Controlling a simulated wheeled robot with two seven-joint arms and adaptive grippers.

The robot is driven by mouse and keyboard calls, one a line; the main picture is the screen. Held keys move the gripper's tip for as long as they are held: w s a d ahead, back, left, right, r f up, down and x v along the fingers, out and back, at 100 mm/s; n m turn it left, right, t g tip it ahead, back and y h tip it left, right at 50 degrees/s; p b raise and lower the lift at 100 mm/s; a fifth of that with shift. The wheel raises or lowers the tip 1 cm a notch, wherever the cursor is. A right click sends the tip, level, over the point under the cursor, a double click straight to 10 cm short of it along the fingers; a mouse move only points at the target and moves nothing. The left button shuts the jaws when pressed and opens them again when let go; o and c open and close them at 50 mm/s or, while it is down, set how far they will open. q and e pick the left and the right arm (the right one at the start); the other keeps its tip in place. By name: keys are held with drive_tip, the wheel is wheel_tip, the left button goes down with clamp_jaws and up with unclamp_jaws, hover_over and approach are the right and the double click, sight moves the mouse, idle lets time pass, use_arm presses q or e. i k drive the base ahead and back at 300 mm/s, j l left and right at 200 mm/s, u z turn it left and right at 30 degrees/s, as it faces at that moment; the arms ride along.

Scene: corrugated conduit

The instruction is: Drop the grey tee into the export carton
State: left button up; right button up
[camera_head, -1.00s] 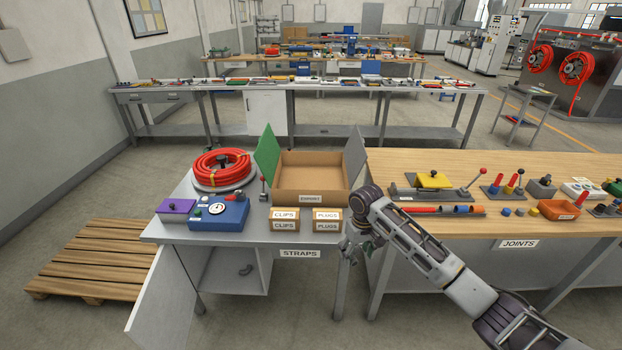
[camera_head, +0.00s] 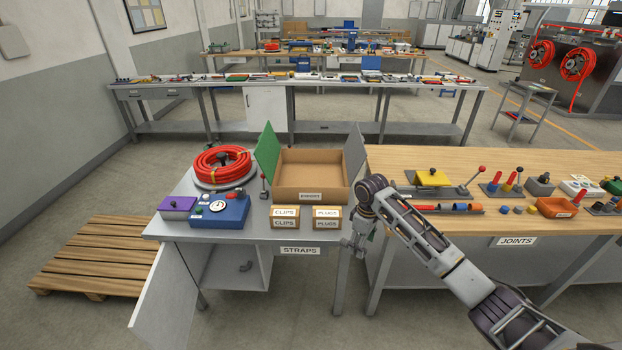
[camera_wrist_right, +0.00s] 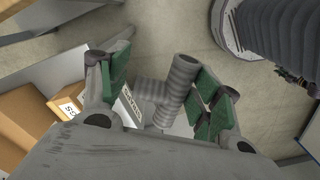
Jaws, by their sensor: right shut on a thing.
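The grey tee (camera_wrist_right: 180,82), a ribbed pipe piece with a side branch, is between the green-padded fingers of my right gripper (camera_wrist_right: 166,76) in the right wrist view. The gripper is shut on it. In the head view my right gripper (camera_head: 357,242) hangs near the right front corner of the STRAPS table, in front of and to the right of the export carton; the tee is hard to make out there. The open cardboard export carton (camera_head: 299,195) stands on that table, flaps spread, and its visible inside looks empty. My left gripper is not in view.
Small boxes marked CLIPS (camera_head: 285,212) and PLUGS (camera_head: 327,212) stand before the carton. A green flap (camera_head: 267,152) and a grey flap (camera_head: 355,153) rise at its sides. A small lever (camera_head: 264,187) stands left of it. The JOINTS bench (camera_head: 450,160) adjoins on the right.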

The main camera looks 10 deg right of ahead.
sight(314, 180)
drive_tip(key=i, duration=2)
